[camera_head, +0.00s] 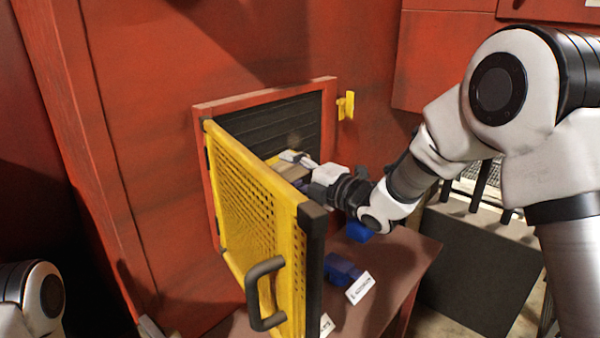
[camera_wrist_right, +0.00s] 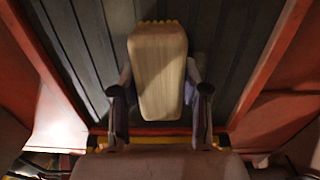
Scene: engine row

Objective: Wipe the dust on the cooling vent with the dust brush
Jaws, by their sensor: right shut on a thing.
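The cooling vent (camera_head: 280,126) is a dark slatted panel in a red frame on the red wall. A faint brownish patch (camera_head: 293,139) shows on its slats, perhaps dust. The yellow mesh door (camera_head: 245,205) stands swung open. My right gripper (camera_head: 295,165) is in front of the vent, partly hidden behind the door. It is shut on the dust brush (camera_wrist_right: 158,75), whose pale wooden back and yellowish bristle edge show between the fingers in the right wrist view, over the slats. Whether the bristles touch the vent I cannot tell. My left gripper is not in view.
A brown table (camera_head: 405,265) stands below the vent. On it are a blue object (camera_head: 342,268), a white label card (camera_head: 360,287) and another blue object (camera_head: 358,231). The door's dark handle (camera_head: 263,292) juts toward me. A yellow latch (camera_head: 345,105) sits right of the frame.

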